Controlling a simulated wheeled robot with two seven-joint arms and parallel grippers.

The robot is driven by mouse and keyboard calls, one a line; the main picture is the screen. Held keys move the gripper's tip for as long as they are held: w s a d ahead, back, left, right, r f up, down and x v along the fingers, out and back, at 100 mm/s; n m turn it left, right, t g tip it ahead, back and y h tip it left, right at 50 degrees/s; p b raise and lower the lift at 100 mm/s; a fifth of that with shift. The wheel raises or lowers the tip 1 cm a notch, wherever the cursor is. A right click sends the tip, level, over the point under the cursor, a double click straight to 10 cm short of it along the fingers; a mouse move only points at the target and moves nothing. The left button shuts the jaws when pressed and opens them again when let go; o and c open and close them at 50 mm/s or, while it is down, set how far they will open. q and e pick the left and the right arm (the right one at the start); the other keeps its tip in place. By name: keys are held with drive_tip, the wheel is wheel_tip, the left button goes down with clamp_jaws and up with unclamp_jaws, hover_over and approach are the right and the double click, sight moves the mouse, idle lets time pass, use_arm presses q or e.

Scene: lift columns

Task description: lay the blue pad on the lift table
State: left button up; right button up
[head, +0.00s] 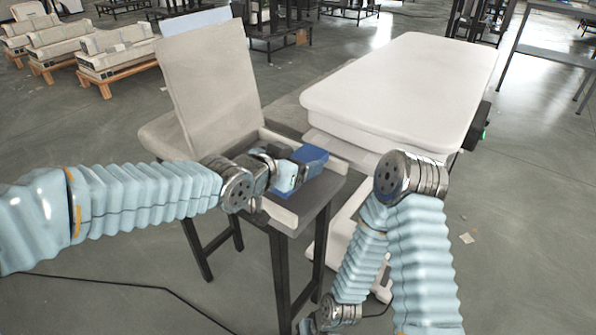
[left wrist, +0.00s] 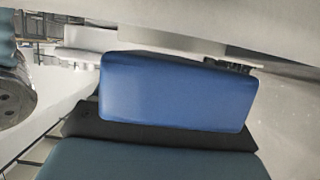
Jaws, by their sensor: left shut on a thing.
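The blue pad (head: 314,156) is at the small dark stand's tray in the head view, partly hidden by my left gripper (head: 296,172). The gripper is shut on it. I cannot tell whether the pad touches the tray. In the left wrist view the pad (left wrist: 175,92) fills the middle, beyond the dark gripper edge. The lift table (head: 405,90) has a thick white padded top and stands to the right, apart from the pad; its top is bare. My right gripper (head: 315,323) is low at the bottom edge, partly cut off, its fingers unclear.
The dark stand (head: 318,196) has a tray with pale rims. A tall beige backrest panel (head: 210,85) rises behind it. My right arm bends up in front of the lift table's near end. Wooden-based benches (head: 118,52) stand far left. A dark cable lies on the floor.

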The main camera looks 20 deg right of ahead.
use_arm(q)
drive_tip(key=shift+w+f, duration=0.2)
drive_tip(key=shift+f, duration=1.5)
drive_tip(key=shift+f+b, duration=0.2)
drive_tip(key=shift+b, duration=0.15)
drive_tip(key=o, duration=1.1)
drive_tip(key=shift+r, duration=0.1)
